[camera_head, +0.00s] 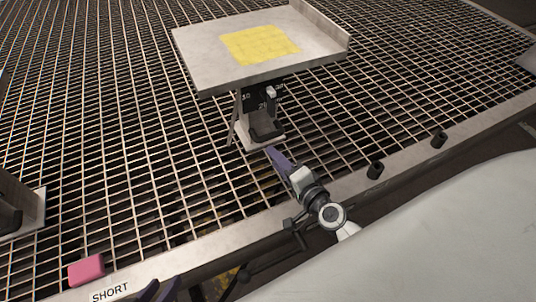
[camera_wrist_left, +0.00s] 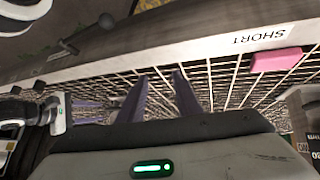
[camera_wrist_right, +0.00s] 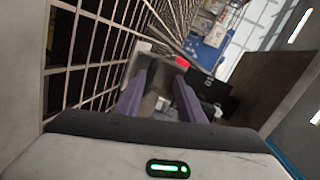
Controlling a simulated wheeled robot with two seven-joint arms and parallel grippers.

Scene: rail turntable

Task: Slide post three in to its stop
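A post (camera_head: 262,98) stands on the grating in the head view, with a black bracket (camera_head: 266,132) at its front and a grey plate with a raised edge (camera_head: 200,55) on top. Dark number marks show on it, too small to read surely; I cannot tell whether it is post three. My right gripper (camera_head: 271,152) is just in front of the bracket's foot; its fingers stand apart in the right wrist view (camera_wrist_right: 160,85). I cannot tell whether they touch the bracket. My left gripper (camera_head: 163,286) is at the bottom edge, open and empty, over the grating in the left wrist view (camera_wrist_left: 162,80).
A yellow sheet (camera_head: 262,44) lies on the plate. A pink block (camera_head: 86,270) sits by the SHORT label (camera_head: 110,291) on the front rail. Another bracketed part (camera_head: 20,205) is cut off at the left edge.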

